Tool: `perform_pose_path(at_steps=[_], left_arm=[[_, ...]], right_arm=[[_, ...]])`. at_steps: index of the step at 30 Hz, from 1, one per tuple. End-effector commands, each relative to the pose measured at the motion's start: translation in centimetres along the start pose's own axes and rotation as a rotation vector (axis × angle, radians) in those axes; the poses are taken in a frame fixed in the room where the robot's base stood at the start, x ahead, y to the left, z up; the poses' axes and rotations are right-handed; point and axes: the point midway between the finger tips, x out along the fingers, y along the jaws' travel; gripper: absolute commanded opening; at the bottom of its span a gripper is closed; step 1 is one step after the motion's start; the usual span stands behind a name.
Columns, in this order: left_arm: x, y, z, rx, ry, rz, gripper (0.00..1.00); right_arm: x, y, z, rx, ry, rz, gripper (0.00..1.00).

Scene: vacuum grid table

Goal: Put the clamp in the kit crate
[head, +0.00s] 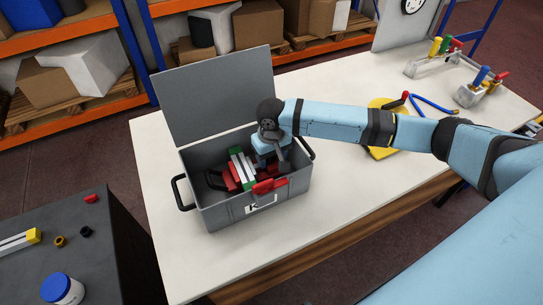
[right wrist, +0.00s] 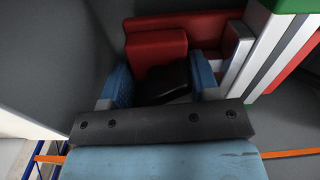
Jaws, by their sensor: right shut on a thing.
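The grey kit crate (head: 220,212) stands on the white table with its lid up. My right gripper (head: 270,163) reaches down inside the crate at its right part. In the right wrist view, its blue finger pads (right wrist: 163,82) are shut on a dark piece, which I take to be the clamp (right wrist: 168,85). A red block (right wrist: 155,47) is right behind that piece; I cannot tell whether it belongs to it. In the head view the arm and crate wall hide most of the held thing. My left gripper is not in view.
White, green and red pieces (head: 240,168) lie in the crate, left of my gripper. A yellow piece with a blue hose (head: 380,148) and several coloured-handle tools (head: 432,60) are on the table to the right. A dark bench (head: 110,265) is at the lower left.

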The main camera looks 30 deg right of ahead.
Motion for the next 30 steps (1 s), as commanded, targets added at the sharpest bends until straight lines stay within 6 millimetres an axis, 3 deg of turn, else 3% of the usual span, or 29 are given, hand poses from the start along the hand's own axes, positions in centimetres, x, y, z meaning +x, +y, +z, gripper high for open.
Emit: perform_pose_path(at_steps=[13, 14, 17, 30], left_arm=[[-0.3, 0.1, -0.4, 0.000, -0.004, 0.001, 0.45], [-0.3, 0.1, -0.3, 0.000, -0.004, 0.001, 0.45], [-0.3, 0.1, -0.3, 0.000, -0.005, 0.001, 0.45], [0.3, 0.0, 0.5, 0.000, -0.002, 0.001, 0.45]], right_arm=[[1.0, 0.0, 0.0, 0.000, 0.001, -0.001, 0.18], [1.1, 0.0, 0.0, 0.000, -0.001, 0.001, 0.58], [1.1, 0.0, 0.0, 0.000, -0.001, 0.001, 0.81], [0.1, 0.0, -0.1, -0.001, 0.003, 0.000, 0.81]])
